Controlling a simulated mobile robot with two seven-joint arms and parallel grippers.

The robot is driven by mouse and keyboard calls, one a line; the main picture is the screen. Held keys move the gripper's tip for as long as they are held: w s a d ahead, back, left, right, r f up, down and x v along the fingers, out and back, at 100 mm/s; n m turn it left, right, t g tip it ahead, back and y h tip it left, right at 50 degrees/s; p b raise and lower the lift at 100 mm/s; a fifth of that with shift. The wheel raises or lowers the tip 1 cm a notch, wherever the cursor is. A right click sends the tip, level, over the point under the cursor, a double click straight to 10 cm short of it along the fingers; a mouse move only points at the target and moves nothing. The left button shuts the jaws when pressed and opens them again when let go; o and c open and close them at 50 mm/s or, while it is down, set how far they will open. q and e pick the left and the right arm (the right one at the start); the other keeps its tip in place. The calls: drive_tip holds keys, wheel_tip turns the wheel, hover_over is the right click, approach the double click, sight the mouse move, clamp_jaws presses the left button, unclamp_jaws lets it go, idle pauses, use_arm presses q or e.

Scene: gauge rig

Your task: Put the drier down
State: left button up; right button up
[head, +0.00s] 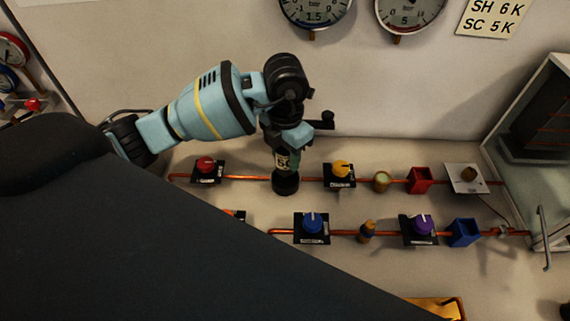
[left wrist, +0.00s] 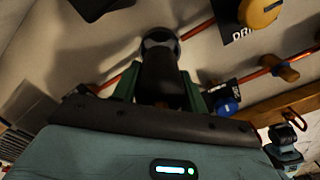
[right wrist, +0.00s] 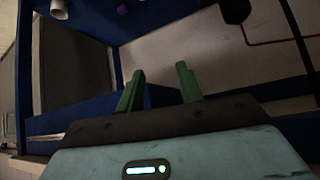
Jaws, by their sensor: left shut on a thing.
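The drier (head: 286,184) is a dark cylinder with a pale label band, held roughly upright below my left gripper (head: 286,156) in the head view. Its lower end overlaps the upper copper pipe (head: 246,178), between the red knob (head: 206,164) and the yellow knob (head: 342,169). I cannot tell whether it touches the pipe or the board. In the left wrist view the drier (left wrist: 160,66) sits between the green fingers (left wrist: 160,88), which are shut on it. My right gripper (right wrist: 161,88) shows only in the right wrist view, open and empty.
A blue knob (head: 312,224) and a purple knob (head: 423,224) sit on the lower pipe. A red box (head: 419,180) and a blue box (head: 464,233) stand to the right. Gauges (head: 315,10) hang on the back wall. A framed cabinet (head: 540,130) stands at the far right.

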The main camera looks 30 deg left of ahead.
use_arm(q)
drive_tip(key=shift+r, duration=2.25)
